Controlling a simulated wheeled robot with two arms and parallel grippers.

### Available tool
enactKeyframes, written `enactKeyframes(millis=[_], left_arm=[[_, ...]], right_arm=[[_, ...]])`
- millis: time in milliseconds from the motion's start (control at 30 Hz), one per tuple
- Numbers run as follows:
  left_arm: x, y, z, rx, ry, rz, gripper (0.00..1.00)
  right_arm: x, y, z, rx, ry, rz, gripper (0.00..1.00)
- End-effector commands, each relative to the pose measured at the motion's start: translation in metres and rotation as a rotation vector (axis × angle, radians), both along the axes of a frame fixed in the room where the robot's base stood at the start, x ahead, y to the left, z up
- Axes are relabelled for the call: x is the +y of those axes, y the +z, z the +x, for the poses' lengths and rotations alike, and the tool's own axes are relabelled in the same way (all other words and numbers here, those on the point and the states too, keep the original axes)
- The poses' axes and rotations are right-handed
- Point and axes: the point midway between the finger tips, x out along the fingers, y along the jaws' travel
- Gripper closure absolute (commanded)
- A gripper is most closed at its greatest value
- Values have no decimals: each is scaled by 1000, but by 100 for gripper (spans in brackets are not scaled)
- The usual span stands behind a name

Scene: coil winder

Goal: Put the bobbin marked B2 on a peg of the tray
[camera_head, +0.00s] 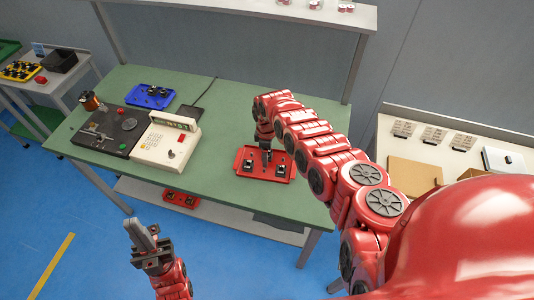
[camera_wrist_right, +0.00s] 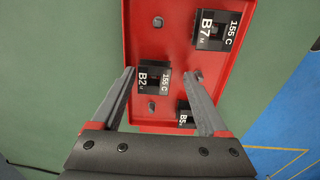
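The bobbin marked B2 (camera_wrist_right: 153,78) is a dark block with white print, in the red tray (camera_wrist_right: 140,45) in the right wrist view. The tray also shows on the green bench in the head view (camera_head: 243,170). My right gripper (camera_wrist_right: 164,72) is open over the tray. B2 shows between its fingers, nearer the left one, and I cannot tell whether they touch it. Bare grey pegs show beside B2. Bobbins marked B7 (camera_wrist_right: 216,30) and B5 (camera_wrist_right: 187,114), partly hidden, share the tray. My left gripper (camera_head: 143,234) is over the floor, clear of the bench; its finger gap is unclear.
A blue tray (camera_head: 134,92) with dark parts, a black machine (camera_head: 112,136) and a cream control box (camera_head: 166,142) stand on the green bench's left half. Another red tray (camera_head: 181,199) is on the lower shelf. An upper shelf (camera_head: 250,10) spans the back. Bench around the red tray is mostly clear.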

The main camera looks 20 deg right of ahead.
Motion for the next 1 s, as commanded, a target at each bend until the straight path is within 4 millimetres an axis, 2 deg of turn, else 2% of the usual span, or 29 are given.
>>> enactKeyframes(millis=[233,367,533,867,1000], left_arm=[[0,0,0,0,0,0,100],[0,2,0,0,0,0,100],[0,8,0,0,0,0,100],[0,-4,0,0,0,0,100],[0,-10,0,0,0,0,100]], right_arm=[[0,1,0,-1,0,0,19],[-1,9,1,-2,-1,1,19],[-3,35,0,1,0,-3,19],[-4,90,0,-1,-2,-7,19],[-3,119,1,-6,-1,-6,19]])
